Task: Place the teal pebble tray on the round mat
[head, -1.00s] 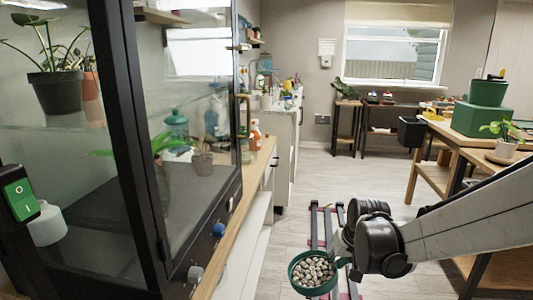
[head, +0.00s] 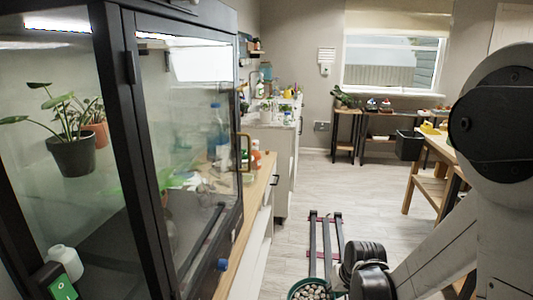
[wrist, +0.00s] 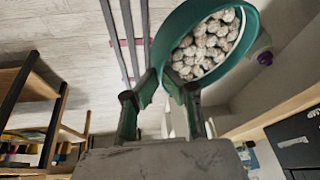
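The teal pebble tray (wrist: 166,40) is a round bowl-like dish filled with pale pebbles. It fills the upper middle of the wrist view, and its pebble-filled top also shows at the bottom edge of the head view (head: 310,291), partly cut off. My gripper (wrist: 160,80) is shut on the tray's near rim, with one finger on each side of the wall. The tray hangs clear of the floor. I cannot make out the round mat in either current view.
A dark-framed glass cabinet (head: 122,130) with plants stands close on the left. A wooden counter (head: 247,210) runs behind it. Floor rails (head: 327,235) lie in the middle. A wooden table (head: 437,150) stands at right, partly hidden by my arm. Pale floor between is clear.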

